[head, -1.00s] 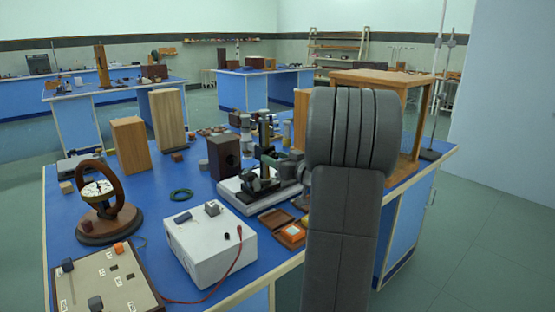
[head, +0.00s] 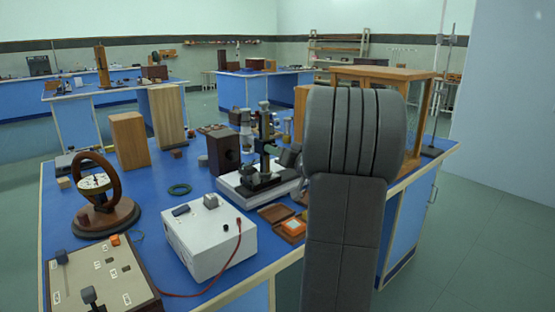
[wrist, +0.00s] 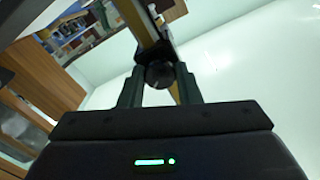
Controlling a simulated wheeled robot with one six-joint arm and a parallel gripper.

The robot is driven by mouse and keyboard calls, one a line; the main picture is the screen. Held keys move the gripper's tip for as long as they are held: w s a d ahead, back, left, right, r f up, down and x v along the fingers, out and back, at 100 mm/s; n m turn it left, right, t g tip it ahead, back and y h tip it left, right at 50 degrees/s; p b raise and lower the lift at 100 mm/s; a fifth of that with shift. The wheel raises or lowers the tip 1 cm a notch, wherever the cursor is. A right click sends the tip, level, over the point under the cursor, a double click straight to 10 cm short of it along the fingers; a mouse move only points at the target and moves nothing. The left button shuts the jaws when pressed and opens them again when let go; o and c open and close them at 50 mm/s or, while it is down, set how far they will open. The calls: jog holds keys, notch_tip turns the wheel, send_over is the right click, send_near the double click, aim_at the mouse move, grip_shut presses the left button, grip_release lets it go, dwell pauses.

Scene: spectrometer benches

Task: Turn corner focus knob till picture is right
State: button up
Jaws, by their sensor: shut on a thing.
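In the wrist view a round black knob (wrist: 159,75) sits between the two fingers of my gripper (wrist: 160,88), which is shut on it. The knob is on a dark mount with a brass-coloured post (wrist: 148,28) behind it. In the head view a black microscope-like instrument (head: 264,160) stands on a pale base (head: 235,188) on the blue bench. My grey arm hides the right of that instrument, and my fingers are mostly hidden there. No picture or screen is visible in either view.
A white box (head: 207,240) with a red lead and a wooden ring instrument (head: 105,212) stand at the bench's left front. A dark box (head: 223,152) stands left of the instrument. A wooden frame (head: 385,75) stands behind my arm.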

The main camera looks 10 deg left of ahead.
jog(key=shift+m+b, duration=1.35)
jog(key=shift+m, duration=2.35)
jog(key=o, duration=1)
jog(key=shift+c, duration=0.2)
jog(key=shift+s+d, duration=0.1)
jog(key=v, duration=1.3)
jog(key=shift+s+d, duration=0.2)
jog(key=shift+d, duration=0.05)
